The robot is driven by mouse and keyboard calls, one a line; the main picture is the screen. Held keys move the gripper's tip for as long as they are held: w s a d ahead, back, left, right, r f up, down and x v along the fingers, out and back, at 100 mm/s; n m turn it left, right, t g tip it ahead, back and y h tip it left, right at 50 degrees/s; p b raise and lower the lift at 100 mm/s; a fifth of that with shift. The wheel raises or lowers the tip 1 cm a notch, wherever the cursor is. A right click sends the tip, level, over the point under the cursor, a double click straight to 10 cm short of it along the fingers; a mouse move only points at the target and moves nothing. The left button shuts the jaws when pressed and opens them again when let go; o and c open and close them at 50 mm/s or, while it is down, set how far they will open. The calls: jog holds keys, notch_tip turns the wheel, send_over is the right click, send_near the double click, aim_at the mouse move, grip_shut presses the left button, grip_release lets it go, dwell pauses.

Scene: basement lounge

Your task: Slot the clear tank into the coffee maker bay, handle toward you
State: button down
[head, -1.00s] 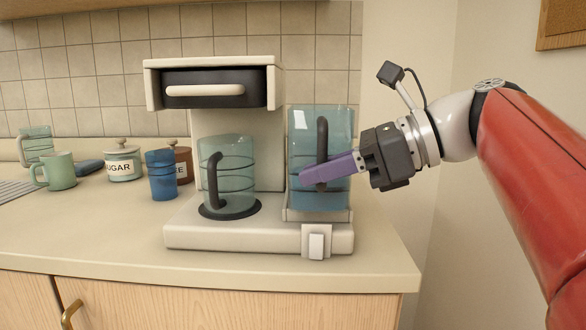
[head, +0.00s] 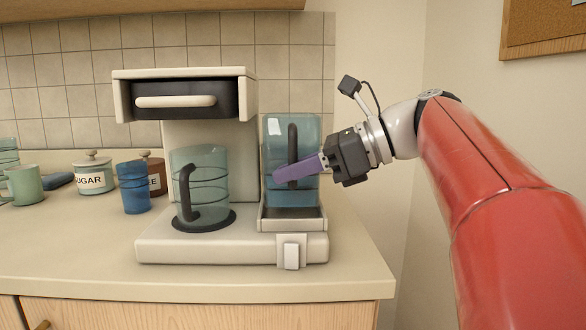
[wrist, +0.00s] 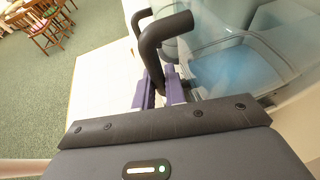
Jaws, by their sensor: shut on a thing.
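The clear blue-tinted tank (head: 308,150) is upright at the right side of the coffee maker (head: 200,248), its dark handle (head: 292,138) facing me. Its base is over the bay (head: 292,225), a shallow tray with a raised rim. A dark strip of bay floor shows in front of the tank; I cannot tell whether its base touches the floor. My gripper (head: 285,174) reaches in from the right, its purple fingers shut on the handle. In the wrist view, the handle (wrist: 163,38) is between the fingers (wrist: 158,90) and the clear tank wall (wrist: 235,65) is behind it.
A glass carafe (head: 205,165) with a dark handle stands on the round plate left of the bay. A blue cup (head: 133,188), a sugar jar (head: 94,177) and a green mug (head: 24,184) are farther left. The counter (head: 90,245) in front is clear.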

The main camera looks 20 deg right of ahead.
jog(key=shift+f, duration=0.3)
dwell(0.4)
jog(key=shift+f+b, duration=0.45)
jog(key=shift+f, duration=0.7)
jog(key=c, duration=0.7)
grip_release()
jog(key=shift+s, duration=0.1)
jog(key=shift+c, duration=0.5)
jog(key=shift+o, duration=0.2)
jog(key=shift+d, duration=0.2)
